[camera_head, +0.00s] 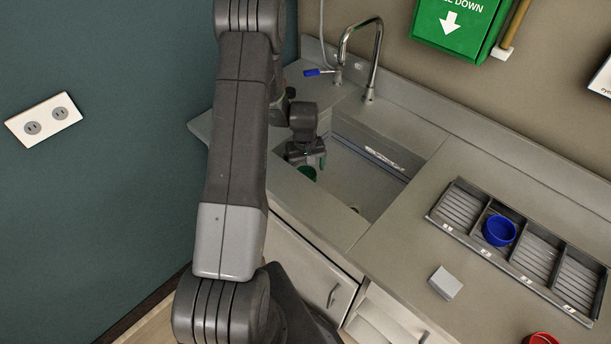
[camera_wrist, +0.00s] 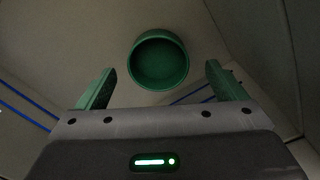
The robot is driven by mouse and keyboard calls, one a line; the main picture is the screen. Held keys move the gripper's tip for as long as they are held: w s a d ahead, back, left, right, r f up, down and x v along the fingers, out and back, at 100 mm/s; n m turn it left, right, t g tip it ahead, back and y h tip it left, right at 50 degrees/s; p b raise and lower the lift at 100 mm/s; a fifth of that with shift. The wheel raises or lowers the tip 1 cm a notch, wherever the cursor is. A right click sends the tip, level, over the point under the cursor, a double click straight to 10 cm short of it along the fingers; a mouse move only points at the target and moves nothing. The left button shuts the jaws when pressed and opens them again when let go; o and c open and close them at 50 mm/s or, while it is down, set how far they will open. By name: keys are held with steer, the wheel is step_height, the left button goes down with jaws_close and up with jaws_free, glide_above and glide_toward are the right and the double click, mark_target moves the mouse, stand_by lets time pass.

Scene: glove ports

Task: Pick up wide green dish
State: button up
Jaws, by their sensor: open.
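The wide green dish (camera_wrist: 159,60) shows in the wrist view as a round, open-topped green dish, seen from above, ahead of and roughly between my fingertips. In the head view the green dish (camera_head: 308,172) shows only in part, low in the sink and partly hidden by my gripper. My gripper (camera_head: 314,160) is over the left part of the sink. In the wrist view its two green fingers (camera_wrist: 160,82) are spread wide with nothing between them, and the dish looks apart from both.
The sink (camera_head: 368,188) has walls around my gripper, with a tap (camera_head: 372,60) behind. To the right, a divided tray (camera_head: 436,213) holds a blue dish (camera_head: 499,230). A grey block (camera_head: 446,283) and a red dish (camera_head: 540,339) are on the counter.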

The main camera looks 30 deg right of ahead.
mark_target(306, 172)
steer(key=shift+d+f+p, duration=0.1)
steer(key=shift+f+p, duration=0.3)
steer(key=shift+f, duration=1.15)
steer(key=c, duration=1.1)
steer(key=shift+o, duration=0.2)
